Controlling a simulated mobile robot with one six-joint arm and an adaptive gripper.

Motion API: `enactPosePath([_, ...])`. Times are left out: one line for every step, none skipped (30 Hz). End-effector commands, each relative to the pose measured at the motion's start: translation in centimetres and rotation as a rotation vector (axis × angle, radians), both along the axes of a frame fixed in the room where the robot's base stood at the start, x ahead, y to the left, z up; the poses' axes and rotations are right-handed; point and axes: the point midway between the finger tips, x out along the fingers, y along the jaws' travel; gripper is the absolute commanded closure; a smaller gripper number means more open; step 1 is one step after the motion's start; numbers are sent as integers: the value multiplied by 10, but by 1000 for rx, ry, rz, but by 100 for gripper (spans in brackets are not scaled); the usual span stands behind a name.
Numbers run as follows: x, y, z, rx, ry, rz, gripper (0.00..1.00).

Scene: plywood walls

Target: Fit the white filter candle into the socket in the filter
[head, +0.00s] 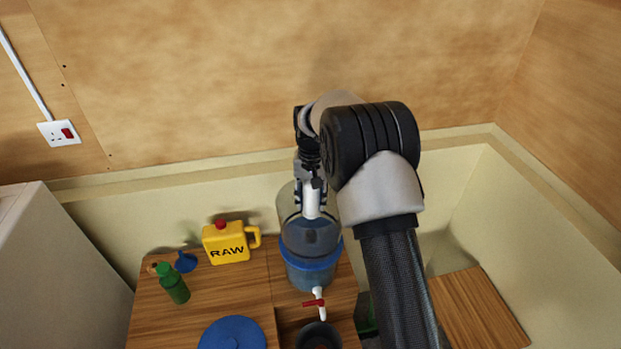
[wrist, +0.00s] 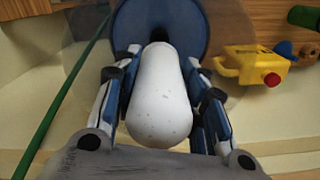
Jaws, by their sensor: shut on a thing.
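The white filter candle (head: 311,201) hangs upright between the fingers of my gripper (head: 309,181). In the wrist view the candle (wrist: 158,95) fills the middle, with my gripper's fingers (wrist: 160,100) shut on it from both sides. The filter (head: 309,262) is a clear vessel with a blue band and a white tap with a red lever. The candle's lower end is over or within the filter's clear upper part; I cannot tell which. The filter's blue part shows behind the candle in the wrist view (wrist: 190,22). The socket is hidden by the candle.
A yellow RAW jug (head: 227,243), a green bottle (head: 172,283) and a blue funnel (head: 186,262) stand left of the filter. A blue lid (head: 232,333) and a dark cup (head: 319,337) lie in front. A power socket (head: 59,133) is on the left wall.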

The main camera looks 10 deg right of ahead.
Motion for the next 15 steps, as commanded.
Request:
enactPosePath([0,0,-1,0,-1,0,92])
enactPosePath([0,0,-1,0,-1,0,92])
enactPosePath([0,0,-2,0,-1,0,92])
enactPosePath([0,0,-2,0,-1,0,92])
enactPosePath([0,0,-3,0,-1,0,92])
enactPosePath([0,0,-3,0,-1,0,92])
enactPosePath([0,0,-4,0,-1,0,92])
enactPosePath([0,0,-4,0,-1,0,92])
enactPosePath([0,0,-5,0,-1,0,92])
enactPosePath([0,0,-5,0,-1,0,92])
enactPosePath([0,0,-6,0,-1,0,92])
enactPosePath([0,0,-6,0,-1,0,92])
enactPosePath([0,0,-7,0,-1,0,92])
enactPosePath([0,0,-7,0,-1,0,92])
enactPosePath([0,0,-8,0,-1,0,92])
